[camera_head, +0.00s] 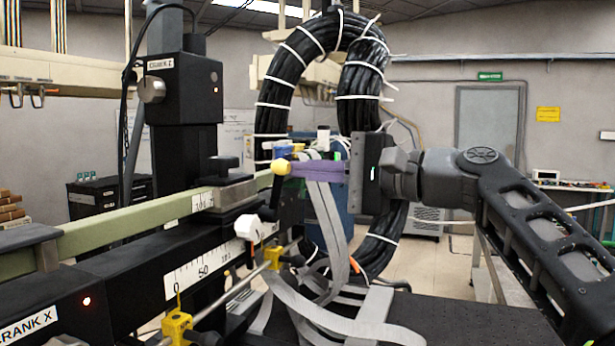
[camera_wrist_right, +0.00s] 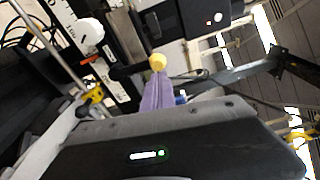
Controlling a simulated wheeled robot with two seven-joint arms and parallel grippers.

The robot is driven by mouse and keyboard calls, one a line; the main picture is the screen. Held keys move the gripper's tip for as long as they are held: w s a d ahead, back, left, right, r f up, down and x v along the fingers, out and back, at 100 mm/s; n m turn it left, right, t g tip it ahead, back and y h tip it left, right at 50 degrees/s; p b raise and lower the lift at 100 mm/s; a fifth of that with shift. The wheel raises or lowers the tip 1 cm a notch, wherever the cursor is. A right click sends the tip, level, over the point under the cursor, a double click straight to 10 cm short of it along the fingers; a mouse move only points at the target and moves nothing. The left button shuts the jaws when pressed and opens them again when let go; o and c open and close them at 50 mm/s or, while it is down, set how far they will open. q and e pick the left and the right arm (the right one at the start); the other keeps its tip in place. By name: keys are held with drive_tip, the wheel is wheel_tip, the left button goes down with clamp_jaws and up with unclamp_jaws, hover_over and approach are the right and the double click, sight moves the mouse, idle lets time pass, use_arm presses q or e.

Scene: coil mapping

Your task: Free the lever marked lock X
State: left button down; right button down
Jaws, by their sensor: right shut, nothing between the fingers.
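A lever with a yellow ball knob (camera_head: 280,167) and a dark stem stands on the black rail assembly in the middle of the head view. I cannot read a lock X mark on it. My right gripper (camera_head: 296,169) reaches in from the right with its purple fingers shut and empty. Its fingertips are at the yellow knob, touching or nearly so. In the right wrist view the yellow knob (camera_wrist_right: 157,62) shows just past the fingertips (camera_wrist_right: 158,80), with the dark stem running off to the left. My left gripper is not in view.
A white knob (camera_head: 248,228) sits below and left of the lever, near the scale (camera_head: 203,268). The crank X box (camera_head: 40,310) is at lower left and the crank Z column (camera_head: 185,110) behind. A black cable coil (camera_head: 362,85) hangs close behind my gripper. Grey straps (camera_head: 340,322) lie below.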

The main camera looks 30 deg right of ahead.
drive_tip(key=b+v, duration=0.1)
drive_tip(key=v, duration=0.6)
drive_tip(key=shift+s+d+b, duration=0.25)
drive_tip(key=shift+s+b, duration=0.05)
drive_tip(key=shift+b, duration=0.05)
